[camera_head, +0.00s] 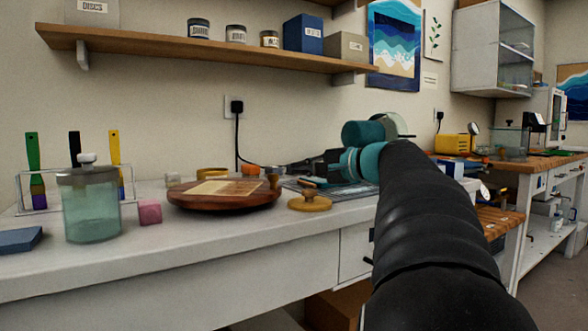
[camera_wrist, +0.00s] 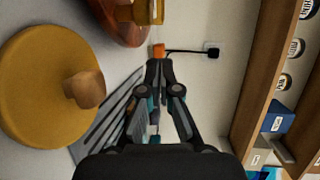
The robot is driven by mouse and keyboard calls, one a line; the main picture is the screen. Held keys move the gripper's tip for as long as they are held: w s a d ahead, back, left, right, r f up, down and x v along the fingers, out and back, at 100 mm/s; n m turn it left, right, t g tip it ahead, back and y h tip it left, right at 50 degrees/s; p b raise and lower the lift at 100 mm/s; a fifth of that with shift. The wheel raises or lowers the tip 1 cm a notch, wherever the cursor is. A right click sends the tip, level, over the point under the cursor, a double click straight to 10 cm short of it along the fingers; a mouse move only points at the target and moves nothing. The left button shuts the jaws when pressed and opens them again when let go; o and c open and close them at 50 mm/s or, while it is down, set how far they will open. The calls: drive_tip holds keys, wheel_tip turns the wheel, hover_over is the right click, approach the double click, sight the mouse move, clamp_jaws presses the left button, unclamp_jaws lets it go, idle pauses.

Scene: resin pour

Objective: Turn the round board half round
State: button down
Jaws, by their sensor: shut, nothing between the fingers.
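The round board (camera_head: 222,195) is a dark reddish-brown wooden disc lying flat on the white bench, with a pale square patch (camera_head: 212,188) on top. Its edge also shows at the top of the wrist view (camera_wrist: 122,30). My gripper (camera_wrist: 160,68) is shut and empty. It points left in the head view, above the bench and to the right of the board, apart from it. In the head view its fingertips are small and hard to make out.
A yellow knobbed disc (camera_head: 310,203) lies right of the board, beneath my arm. An orange block (camera_head: 250,170) and yellow ring (camera_head: 212,174) are behind the board. A pink cube (camera_head: 149,212) and lidded jar (camera_head: 90,208) stand left. A shelf (camera_head: 200,48) hangs above.

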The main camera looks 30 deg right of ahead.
drive_tip(key=x, duration=1.1)
drive_tip(key=shift+w+a+f, duration=0.1)
drive_tip(key=shift+w, duration=0.25)
drive_tip(key=shift+s, duration=0.1)
idle(1.0)
